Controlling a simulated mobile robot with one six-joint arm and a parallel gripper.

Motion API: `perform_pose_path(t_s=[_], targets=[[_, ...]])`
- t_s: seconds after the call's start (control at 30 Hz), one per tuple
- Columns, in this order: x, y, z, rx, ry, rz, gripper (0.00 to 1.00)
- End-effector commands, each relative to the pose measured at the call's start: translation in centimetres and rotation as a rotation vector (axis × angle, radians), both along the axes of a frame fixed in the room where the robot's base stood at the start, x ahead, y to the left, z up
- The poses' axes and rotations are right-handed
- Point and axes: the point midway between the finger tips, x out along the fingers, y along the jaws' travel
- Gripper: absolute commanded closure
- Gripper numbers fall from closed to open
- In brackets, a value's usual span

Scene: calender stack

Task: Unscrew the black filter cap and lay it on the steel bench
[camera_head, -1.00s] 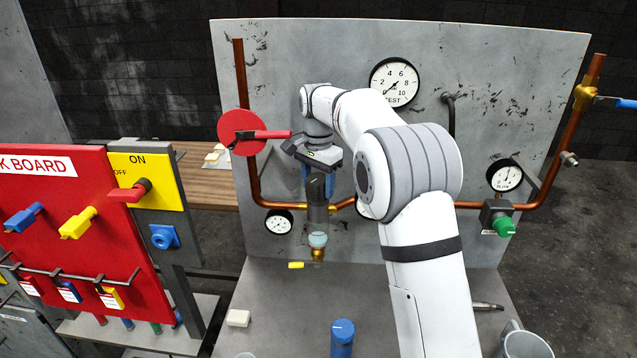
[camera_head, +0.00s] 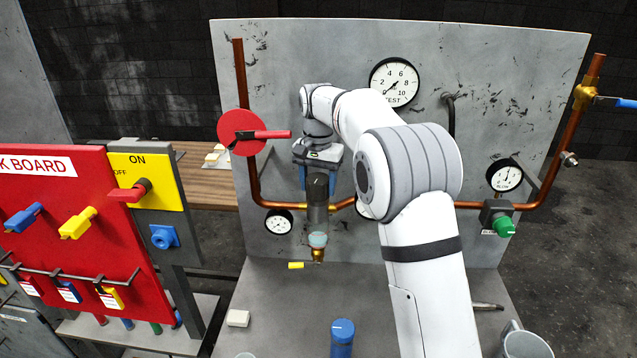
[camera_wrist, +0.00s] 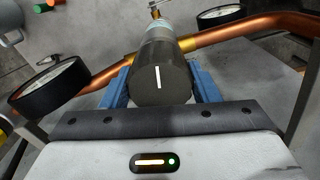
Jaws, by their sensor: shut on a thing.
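The black filter cap (camera_head: 317,186) sits on top of the upright grey see-through filter housing (camera_head: 317,216) on the copper pipe in front of the grey panel. My gripper (camera_head: 318,178) points down over it, shut on the cap with one blue finger on each side. In the wrist view the cap (camera_wrist: 160,82) is between the blue fingers (camera_wrist: 161,88), and a white line on its top runs nearly straight up the picture. The steel bench (camera_head: 285,310) lies below the housing. Whether the cap's thread is loose cannot be seen.
On the bench are a yellow piece (camera_head: 296,265), a white block (camera_head: 238,318), a blue-capped cylinder (camera_head: 342,335) and a grey mug (camera_head: 523,342). A red valve handle (camera_head: 265,134) stands left of my gripper. The bench between the small pieces is clear.

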Motion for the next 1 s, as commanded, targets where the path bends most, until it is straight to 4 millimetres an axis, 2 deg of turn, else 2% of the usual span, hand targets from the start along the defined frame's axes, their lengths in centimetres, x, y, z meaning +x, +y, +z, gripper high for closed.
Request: perform_pose_path(t_s=[0.27, 0.5, 0.83, 1.0], targets=[[-0.06, 0.00, -0.19, -0.001, 0.004, 0.011, 0.65], [-0.07, -0.01, -0.20, -0.001, 0.004, 0.178, 0.65], [-0.08, -0.02, -0.23, -0.001, 0.005, 0.208, 0.65], [-0.08, -0.02, -0.25, -0.001, 0.005, 0.340, 0.65]])
